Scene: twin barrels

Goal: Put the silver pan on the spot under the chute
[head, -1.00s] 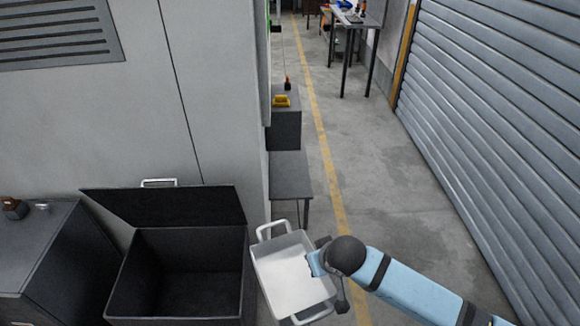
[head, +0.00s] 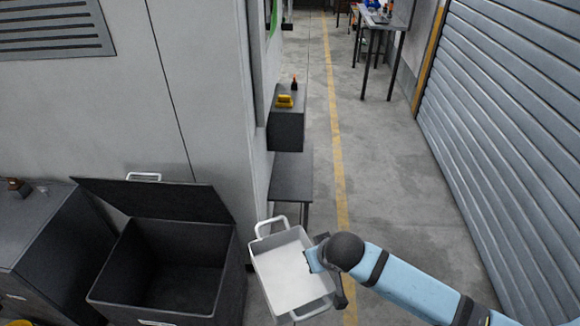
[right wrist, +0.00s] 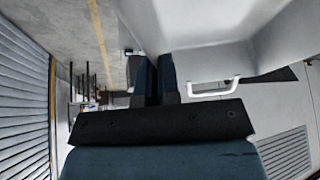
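The silver pan (head: 292,275) is an open rectangular tray with a handle at its far and near ends. It is in the lower middle of the head view, held above the floor. My right gripper (head: 317,258) is shut on the pan's right side wall. In the right wrist view my two dark fingers (right wrist: 157,80) are close together beside the pan (right wrist: 200,28), with one white handle visible. My left gripper is not in view. I cannot make out a chute or a marked spot under it.
An open black bin (head: 165,268) with its lid raised stands left of the pan, by the grey machine wall (head: 205,90). A low dark shelf (head: 291,177) is beyond the pan. A ribbed shutter (head: 510,120) bounds the right. The floor aisle (head: 375,165) between is clear.

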